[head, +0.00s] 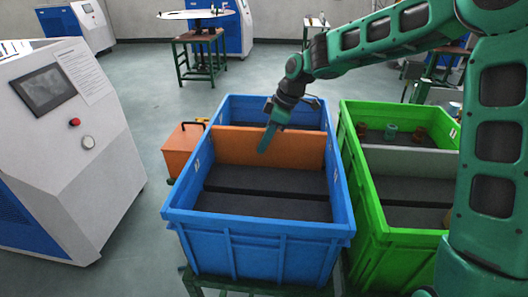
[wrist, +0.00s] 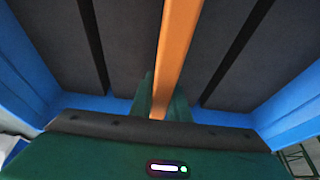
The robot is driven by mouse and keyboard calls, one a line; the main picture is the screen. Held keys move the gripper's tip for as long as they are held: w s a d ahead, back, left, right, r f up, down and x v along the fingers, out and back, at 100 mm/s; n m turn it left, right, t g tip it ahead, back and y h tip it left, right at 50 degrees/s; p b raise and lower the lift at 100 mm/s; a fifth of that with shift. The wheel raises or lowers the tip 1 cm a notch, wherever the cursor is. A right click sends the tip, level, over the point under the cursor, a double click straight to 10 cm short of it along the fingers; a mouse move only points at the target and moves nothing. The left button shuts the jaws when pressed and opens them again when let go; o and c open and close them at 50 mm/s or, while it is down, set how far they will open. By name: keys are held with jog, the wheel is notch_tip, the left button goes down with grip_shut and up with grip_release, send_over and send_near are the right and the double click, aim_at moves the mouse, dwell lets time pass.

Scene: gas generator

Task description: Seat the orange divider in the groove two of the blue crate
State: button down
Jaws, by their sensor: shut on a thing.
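The orange divider (head: 298,150) stands roughly upright across the blue crate (head: 262,228), in its far half, spanning most of the width. My gripper (head: 268,138) reaches down from above and is shut on the divider's top edge near its middle. In the wrist view the divider (wrist: 177,45) runs between the green fingers (wrist: 160,100). Dark strips cross the crate floor on either side of it, one on the left (wrist: 93,45) and one on the right (wrist: 236,55). The divider's bottom edge is hidden, so I cannot tell whether it touches the floor or sits in a groove.
A green crate (head: 372,215) with a grey divider (head: 405,160) and small parts stands close on the right. An orange box (head: 181,150) stands left of the blue crate. A grey machine (head: 75,150) fills the left side. The near half of the blue crate is empty.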

notch_tip(320, 180, down, 3)
jog(key=shift+f, duration=0.15)
jog(key=c, duration=1.7)
grip_release()
jog(key=v, duration=1.2)
